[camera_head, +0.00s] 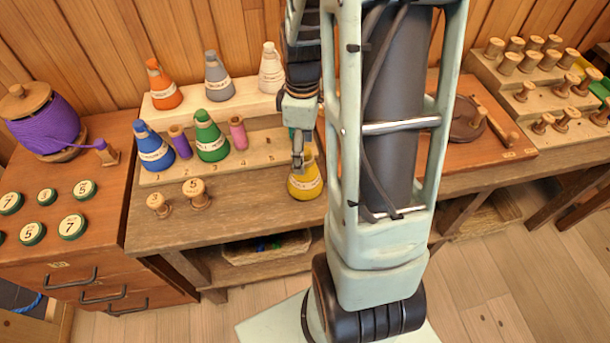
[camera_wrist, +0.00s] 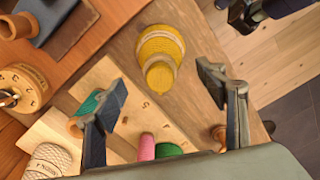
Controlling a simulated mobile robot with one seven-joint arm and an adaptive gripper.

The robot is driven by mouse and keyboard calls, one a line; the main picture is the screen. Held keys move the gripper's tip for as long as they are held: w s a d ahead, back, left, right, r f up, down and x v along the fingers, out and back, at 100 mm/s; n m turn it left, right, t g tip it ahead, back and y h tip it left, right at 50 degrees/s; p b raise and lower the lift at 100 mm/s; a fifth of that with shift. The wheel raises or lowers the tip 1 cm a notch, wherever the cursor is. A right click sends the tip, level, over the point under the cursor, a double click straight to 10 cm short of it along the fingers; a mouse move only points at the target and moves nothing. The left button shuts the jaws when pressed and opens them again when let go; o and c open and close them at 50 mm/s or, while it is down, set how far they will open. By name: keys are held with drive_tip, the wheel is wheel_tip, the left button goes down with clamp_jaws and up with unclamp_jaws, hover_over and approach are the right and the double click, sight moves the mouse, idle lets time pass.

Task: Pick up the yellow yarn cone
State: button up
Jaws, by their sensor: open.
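The yellow yarn cone (camera_head: 305,184) stands upright on the wooden bench, near its front edge. My gripper (camera_head: 298,165) is just above and in front of its top in the head view, hiding part of the cone. In the wrist view the yellow yarn cone (camera_wrist: 160,55) shows from above, with its narrow top towards the camera. The two fingers of my gripper (camera_wrist: 160,95) are spread wide, one on each side and below it in the picture. Nothing is between the fingertips, and I see no contact with the cone.
A stepped board (camera_head: 262,152) holds blue and green cones and purple and pink spools behind and left. Orange, grey and cream cones stand on the upper step (camera_head: 190,112). Two wooden spools (camera_head: 195,193) stand on the bench front. My arm hides the bench right of the cone.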

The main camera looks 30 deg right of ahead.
drive_tip(key=shift+s+d+f, duration=0.1)
drive_tip(key=shift+f, duration=0.9)
drive_tip(key=shift+s+d+f, duration=0.1)
drive_tip(key=shift+f, duration=0.85)
drive_tip(key=shift+c, duration=0.6)
clamp_jaws()
